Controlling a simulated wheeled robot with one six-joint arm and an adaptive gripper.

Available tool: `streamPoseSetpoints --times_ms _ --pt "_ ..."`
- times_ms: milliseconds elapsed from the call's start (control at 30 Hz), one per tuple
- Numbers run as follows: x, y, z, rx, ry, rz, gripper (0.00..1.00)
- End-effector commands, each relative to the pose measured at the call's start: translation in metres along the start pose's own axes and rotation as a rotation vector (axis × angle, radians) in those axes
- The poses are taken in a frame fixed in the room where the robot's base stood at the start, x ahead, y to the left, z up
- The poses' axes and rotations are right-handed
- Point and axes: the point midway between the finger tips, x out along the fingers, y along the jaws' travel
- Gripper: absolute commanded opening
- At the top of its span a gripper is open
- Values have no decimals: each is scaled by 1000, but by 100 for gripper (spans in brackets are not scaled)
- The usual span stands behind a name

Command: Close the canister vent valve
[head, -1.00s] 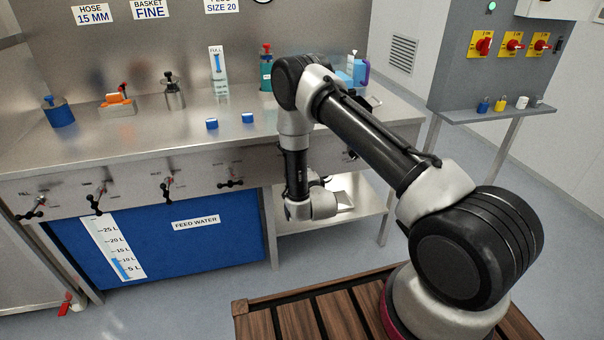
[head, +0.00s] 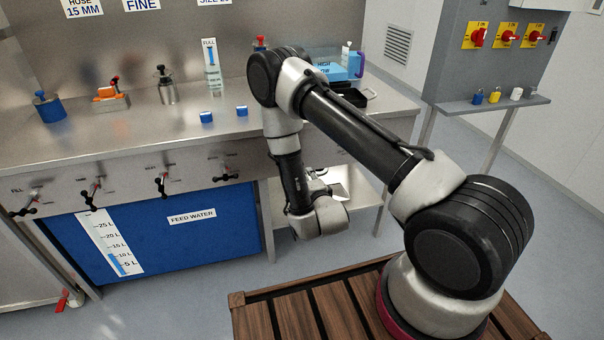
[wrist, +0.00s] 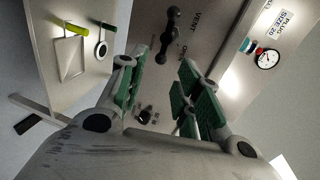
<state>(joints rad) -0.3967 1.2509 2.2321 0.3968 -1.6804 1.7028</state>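In the wrist view, the vent valve's black lever (wrist: 168,35) stands on the steel panel next to the word VENT. An OPEN mark is printed near it. My gripper (wrist: 157,78) is open, with its green-padded fingers apart and nothing held between them. The lever lies beyond the fingertips, apart from them. A second dark knob (wrist: 147,115) shows on the panel in the gap between the fingers. In the head view, my arm hides the vent valve and most of my gripper.
Several black valve handles (head: 162,183) line the bench front. The steel bench top (head: 130,135) holds blue blocks, a canister and bottles. A lower shelf (head: 362,212) is behind my wrist. Floor (head: 205,290) in front of the blue feed water tank (head: 155,240) is clear.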

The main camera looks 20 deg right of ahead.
Motion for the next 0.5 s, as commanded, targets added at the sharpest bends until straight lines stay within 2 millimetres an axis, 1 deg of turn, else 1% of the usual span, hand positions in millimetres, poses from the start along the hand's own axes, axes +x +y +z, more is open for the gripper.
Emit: streamPoseSetpoints --times_ms 33,133,433,500 --pt "-5 1 0 -1 -1 2 34" --pt "-12 0 0 -1 -1 1 34" --pt "-13 0 0 0 0 0 34" --pt "-12 0 -7 2 13 0 34"
